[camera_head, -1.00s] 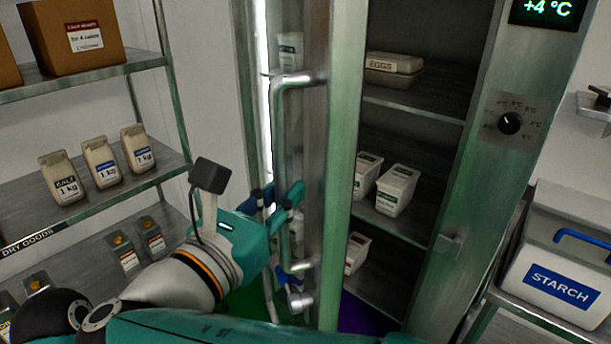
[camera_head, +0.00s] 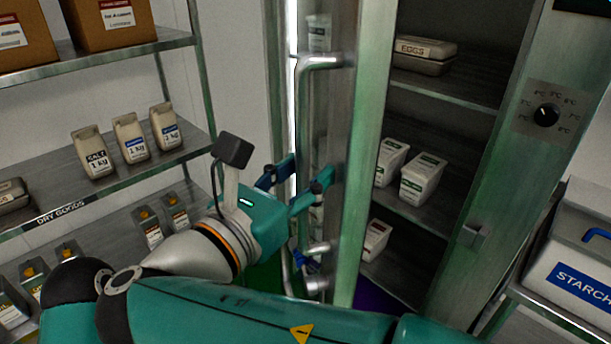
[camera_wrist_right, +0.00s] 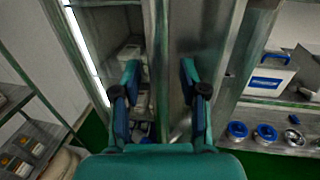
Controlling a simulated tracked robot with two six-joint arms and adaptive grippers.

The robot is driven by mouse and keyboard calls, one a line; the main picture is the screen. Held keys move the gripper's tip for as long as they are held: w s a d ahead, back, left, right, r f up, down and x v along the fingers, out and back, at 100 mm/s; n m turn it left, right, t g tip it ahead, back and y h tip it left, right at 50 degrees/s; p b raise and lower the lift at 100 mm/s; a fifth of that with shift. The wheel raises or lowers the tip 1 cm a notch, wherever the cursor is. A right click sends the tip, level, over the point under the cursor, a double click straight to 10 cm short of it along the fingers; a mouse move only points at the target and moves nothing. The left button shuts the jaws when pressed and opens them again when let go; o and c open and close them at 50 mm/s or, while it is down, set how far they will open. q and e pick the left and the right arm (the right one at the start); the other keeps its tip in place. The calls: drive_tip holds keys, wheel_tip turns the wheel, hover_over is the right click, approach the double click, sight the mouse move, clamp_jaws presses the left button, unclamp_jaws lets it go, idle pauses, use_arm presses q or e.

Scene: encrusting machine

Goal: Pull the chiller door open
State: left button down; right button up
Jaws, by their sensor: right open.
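The chiller door (camera_head: 345,130) stands ajar, with the shelves inside showing to the right of its edge. Its long vertical metal handle (camera_head: 303,95) is on the front face. My right gripper (camera_head: 298,184) is open at the lower half of the handle, its fingers spread to either side of the bar; contact is unclear. My left gripper is not in view.
Inside the chiller are an egg box (camera_head: 425,55) and several white tubs (camera_head: 422,178). A dry goods rack (camera_head: 100,195) stands at left. A starch bin (camera_head: 580,265) sits on a shelf at right. A dial (camera_head: 547,116) is on the chiller frame.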

sight(297, 105)
wheel_tip(297, 105, up, 10)
drive_tip(key=shift+f, duration=0.2)
